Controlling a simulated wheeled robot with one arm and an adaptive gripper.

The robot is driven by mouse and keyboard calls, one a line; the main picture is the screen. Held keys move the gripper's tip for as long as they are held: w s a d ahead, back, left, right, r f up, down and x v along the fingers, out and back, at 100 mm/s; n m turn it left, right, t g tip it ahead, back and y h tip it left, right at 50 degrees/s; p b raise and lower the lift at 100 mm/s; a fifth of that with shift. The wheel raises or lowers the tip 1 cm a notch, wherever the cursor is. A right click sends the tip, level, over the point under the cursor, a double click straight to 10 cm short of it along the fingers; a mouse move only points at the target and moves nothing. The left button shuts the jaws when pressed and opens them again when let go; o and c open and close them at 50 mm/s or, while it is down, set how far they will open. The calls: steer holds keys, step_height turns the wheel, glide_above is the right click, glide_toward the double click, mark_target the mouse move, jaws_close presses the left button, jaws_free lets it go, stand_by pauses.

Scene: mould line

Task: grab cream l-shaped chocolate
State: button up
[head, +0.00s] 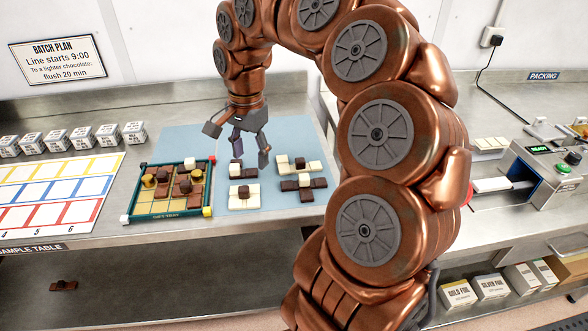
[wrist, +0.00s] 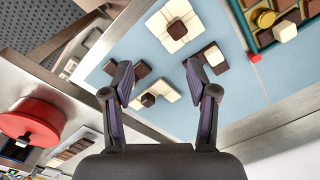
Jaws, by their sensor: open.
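The cream L-shaped chocolate (head: 312,167), with a dark knob, lies on the blue mat at the back right of the loose chocolates. In the wrist view it appears as the cream piece (wrist: 166,87) between the fingers, nearer the left one. My gripper (head: 250,154) is open and empty, pointing down above the mat, left of this piece in the head view. The gripper's fingers (wrist: 157,66) stand wide apart in the wrist view. Their height above the mat is hard to judge.
A dark chocolate with a cream block (head: 320,183), a cream square with a dark knob (head: 236,205) and a dark-and-cream piece (head: 236,171) lie nearby. A green-rimmed tray (head: 168,217) of chocolates is at left. The blue mat (head: 185,138) is bare behind it.

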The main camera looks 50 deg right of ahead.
steer(key=w+d+f+m, duration=0.2)
steer(key=d+m, duration=0.3)
steer(key=d, duration=0.3)
steer(key=m, duration=0.5)
glide_above(298, 160)
step_height(298, 160, down, 2)
steer(key=shift+w+a+b, duration=0.1)
steer(key=shift+a+b, duration=0.05)
steer(key=shift+b, duration=0.15)
steer(key=shift+d+f+p, duration=0.2)
steer(key=shift+f+p, duration=1.05)
steer(key=shift+f, duration=2.55)
jaws_close()
